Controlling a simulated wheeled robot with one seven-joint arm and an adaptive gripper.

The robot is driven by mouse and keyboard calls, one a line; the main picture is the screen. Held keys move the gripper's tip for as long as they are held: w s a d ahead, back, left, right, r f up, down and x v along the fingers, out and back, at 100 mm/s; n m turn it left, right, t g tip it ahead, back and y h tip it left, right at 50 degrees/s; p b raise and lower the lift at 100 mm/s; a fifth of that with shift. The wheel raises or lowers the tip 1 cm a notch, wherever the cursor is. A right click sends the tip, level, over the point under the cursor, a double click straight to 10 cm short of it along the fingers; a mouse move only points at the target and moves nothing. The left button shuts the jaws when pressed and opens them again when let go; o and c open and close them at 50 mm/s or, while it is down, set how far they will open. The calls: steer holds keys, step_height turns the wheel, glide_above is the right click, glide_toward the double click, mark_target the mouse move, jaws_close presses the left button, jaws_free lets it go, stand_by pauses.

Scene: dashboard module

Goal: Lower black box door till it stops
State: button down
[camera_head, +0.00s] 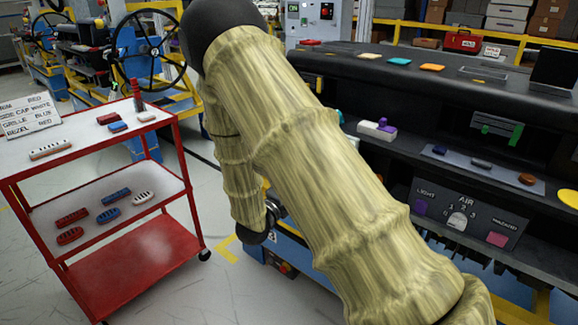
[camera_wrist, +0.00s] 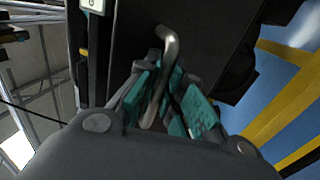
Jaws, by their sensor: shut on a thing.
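In the wrist view, a bent bare-metal handle (camera_wrist: 170,46) stands out from a dark black panel (camera_wrist: 215,35), which looks like the black box door. My gripper (camera_wrist: 171,82) has its teal pads on both sides of the handle and is shut on it. The panel fills the upper middle of the wrist view; its hinge and full outline are not clear. In the head view my arm covers the middle of the picture, and the door and handle cannot be made out behind it.
The black dashboard module (camera_head: 470,95) on the right bears small coloured parts. A dark upright panel (camera_head: 556,68) stands at its far right. A red cart (camera_head: 130,265) with grilles stands at left, with free floor (camera_head: 235,290) between. Yellow rails (camera_wrist: 290,60) show in the wrist view.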

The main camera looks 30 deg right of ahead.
steer(key=shift+s+a+f, duration=0.1)
steer(key=shift+a+f, duration=0.1)
steer(key=shift+f, duration=0.2)
steer(key=c, duration=1.5)
jaws_free()
steer(key=shift+w, duration=0.2)
steer(key=v, duration=1.2)
steer(key=shift+f, duration=0.1)
